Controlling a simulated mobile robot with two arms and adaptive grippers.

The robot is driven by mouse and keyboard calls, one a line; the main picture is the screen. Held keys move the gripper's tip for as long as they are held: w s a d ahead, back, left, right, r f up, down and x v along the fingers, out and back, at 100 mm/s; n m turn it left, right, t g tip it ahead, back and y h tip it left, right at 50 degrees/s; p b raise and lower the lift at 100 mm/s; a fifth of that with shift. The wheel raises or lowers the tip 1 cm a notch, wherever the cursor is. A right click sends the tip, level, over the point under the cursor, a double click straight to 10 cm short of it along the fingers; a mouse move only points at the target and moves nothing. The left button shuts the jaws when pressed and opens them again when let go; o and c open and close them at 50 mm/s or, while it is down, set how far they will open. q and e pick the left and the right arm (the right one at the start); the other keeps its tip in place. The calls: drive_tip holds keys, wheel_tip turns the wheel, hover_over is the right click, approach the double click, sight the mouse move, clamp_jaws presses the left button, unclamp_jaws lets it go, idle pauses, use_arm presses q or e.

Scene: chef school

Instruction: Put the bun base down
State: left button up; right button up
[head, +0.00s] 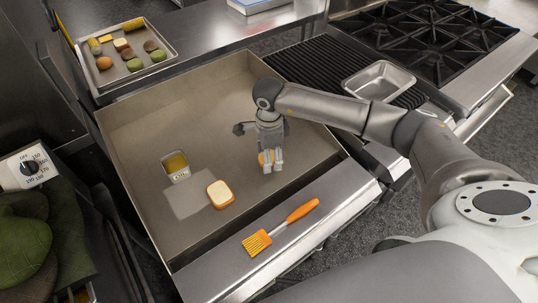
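My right gripper (273,166) points down over the right part of the griddle (150,128). A small tan-orange piece (262,159), perhaps the bun base, peeks out at the left of its fingers and is mostly hidden by them. I cannot tell whether the fingers hold it or whether it touches the griddle. A squarish bread piece (221,194) with a pale top and browned edge lies apart on the griddle, at front centre. My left gripper is not in view.
A small metal container with yellow contents (175,167) stands on the griddle. An orange brush (281,227) lies on the front ledge. A food tray (126,53) is at the back left, and an empty metal pan (379,81) sits on the ribbed grill. The griddle's back left is clear.

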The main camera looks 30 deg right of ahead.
drive_tip(key=shift+f, duration=0.7)
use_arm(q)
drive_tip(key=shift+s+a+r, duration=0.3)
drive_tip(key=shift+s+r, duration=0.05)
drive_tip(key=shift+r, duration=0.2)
use_arm(e)
drive_tip(key=shift+f, duration=0.1)
drive_tip(key=shift+f, duration=0.2)
drive_tip(key=o, duration=0.8)
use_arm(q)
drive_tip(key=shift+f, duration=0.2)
use_arm(e)
drive_tip(key=shift+o, duration=0.2)
drive_tip(key=shift+r, duration=0.1)
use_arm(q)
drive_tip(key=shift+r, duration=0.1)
use_arm(e)
drive_tip(key=shift+r, duration=0.1)
